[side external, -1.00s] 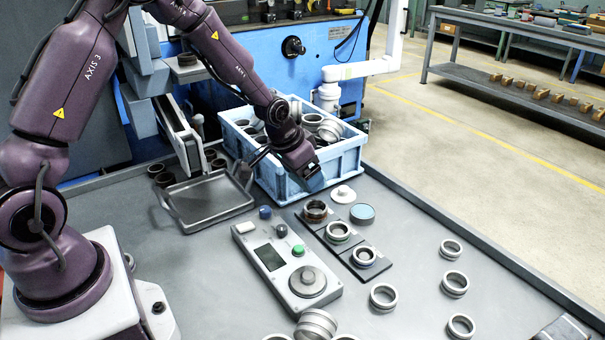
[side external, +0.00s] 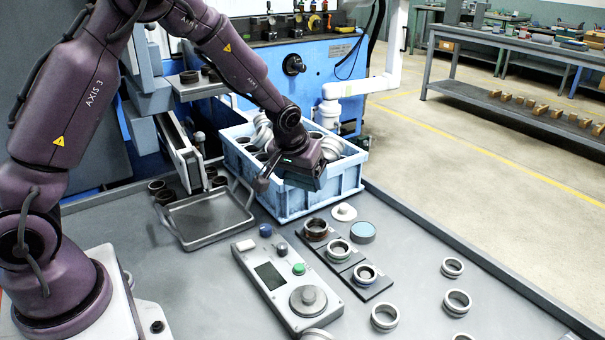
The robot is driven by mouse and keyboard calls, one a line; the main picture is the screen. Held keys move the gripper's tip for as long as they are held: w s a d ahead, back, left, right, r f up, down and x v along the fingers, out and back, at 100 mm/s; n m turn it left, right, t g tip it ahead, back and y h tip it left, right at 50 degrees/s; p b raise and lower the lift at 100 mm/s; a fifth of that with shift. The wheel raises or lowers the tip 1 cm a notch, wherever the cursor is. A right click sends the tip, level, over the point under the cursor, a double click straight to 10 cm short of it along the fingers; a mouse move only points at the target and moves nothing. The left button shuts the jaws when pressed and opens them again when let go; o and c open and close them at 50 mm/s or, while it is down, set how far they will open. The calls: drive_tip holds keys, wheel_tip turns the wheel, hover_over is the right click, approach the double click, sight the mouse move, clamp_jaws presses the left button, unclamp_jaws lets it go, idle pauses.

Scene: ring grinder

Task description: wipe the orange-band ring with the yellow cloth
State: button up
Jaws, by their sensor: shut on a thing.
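My gripper (side external: 300,180) hangs over the front of the blue crate. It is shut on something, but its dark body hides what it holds. I cannot make out a yellow cloth anywhere in the view. Which ring bears an orange band is too small to tell. My gripper is above and behind this row, apart from it.
The blue crate (side external: 318,197) holds several rings. A grey tray (side external: 200,241) lies left of it. A grey device (side external: 283,293) with a green button (side external: 298,268) stands left of the rack. Loose rings (side external: 385,316) lie right.

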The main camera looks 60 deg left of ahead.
sight(306, 222)
drive_tip(key=n, duration=0.2)
drive_tip(key=n+y, duration=0.1)
drive_tip(key=shift+w+a+f+g, duration=0.2)
drive_tip(key=shift+w+a+g, duration=0.05)
drive_tip(key=shift+g, duration=0.15)
drive_tip(key=n, duration=0.2)
drive_tip(key=n+g, duration=0.1)
drive_tip(key=shift+w+a+r+n+y, duration=0.15)
drive_tip(key=shift+w+a+n+y, duration=0.1)
drive_tip(key=shift+n+y, duration=0.15)
drive_tip(key=n, duration=0.1)
drive_tip(key=n+g, duration=0.1)
drive_tip(key=r+n, duration=0.1)
drive_tip(key=shift+w+y, duration=0.3)
drive_tip(key=n, duration=0.1)
drive_tip(key=r+n+g, duration=0.1)
drive_tip(key=shift+w+n, duration=0.25)
drive_tip(key=shift+n, duration=0.15)
wheel_tip(306, 222, down, 12)
drive_tip(key=shift+s+r, duration=0.1)
drive_tip(key=shift+d+f, duration=0.5)
drive_tip(key=shift+f, duration=0.15)
drive_tip(key=shift+d, duration=1.85)
drive_tip(key=shift+a, duration=2.25)
drive_tip(key=shift+d, duration=2.35)
drive_tip(key=a, duration=0.5)
drive_tip(key=shift+d+r, duration=0.1)
drive_tip(key=shift+r, duration=3.9)
